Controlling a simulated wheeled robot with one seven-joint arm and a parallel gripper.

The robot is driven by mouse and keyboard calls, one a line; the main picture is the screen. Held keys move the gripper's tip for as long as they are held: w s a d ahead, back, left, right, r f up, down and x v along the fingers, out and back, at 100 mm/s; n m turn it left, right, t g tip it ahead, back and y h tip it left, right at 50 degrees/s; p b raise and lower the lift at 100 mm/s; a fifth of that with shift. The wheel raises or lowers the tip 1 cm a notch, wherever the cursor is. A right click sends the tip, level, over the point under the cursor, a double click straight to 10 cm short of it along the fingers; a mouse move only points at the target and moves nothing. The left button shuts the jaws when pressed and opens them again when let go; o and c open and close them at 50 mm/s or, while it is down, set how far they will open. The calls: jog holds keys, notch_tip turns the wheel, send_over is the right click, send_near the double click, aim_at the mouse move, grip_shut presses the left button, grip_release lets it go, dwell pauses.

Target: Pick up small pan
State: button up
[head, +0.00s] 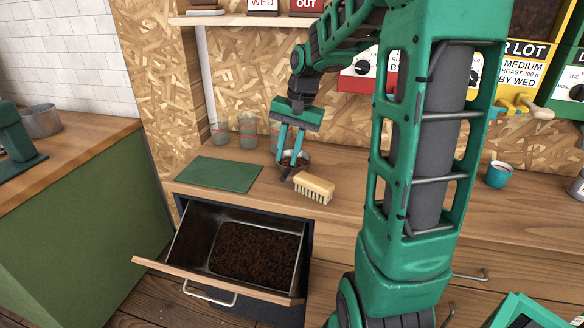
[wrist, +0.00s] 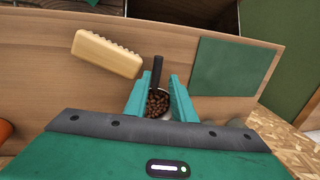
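The small pan (head: 303,157) is a little metal pan with a black handle, standing on the wooden counter behind the brush. In the wrist view the pan (wrist: 158,104) holds brown beans, and its handle points away from my gripper. My gripper (head: 287,158) points down at the pan from above. Its two teal fingers are apart, one on each side of the pan and handle, as the wrist view (wrist: 158,80) shows. I cannot tell whether either finger touches it. The fingers partly hide the pan.
A wooden brush (head: 314,187) lies close beside the pan, nearer the counter's front edge. A green mat (head: 219,174) lies to the left, with several glasses (head: 247,132) behind. Below, an open drawer (head: 180,272) holds a tray of dark grounds (head: 254,252). A teal cup (head: 498,174) stands right.

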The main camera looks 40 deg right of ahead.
aim_at(285, 172)
jog(key=shift+w+f, duration=0.25)
jog(key=shift+f, duration=1.2)
jog(key=shift+w+f, duration=0.2)
jog(key=shift+f, duration=1.25)
grip_shut()
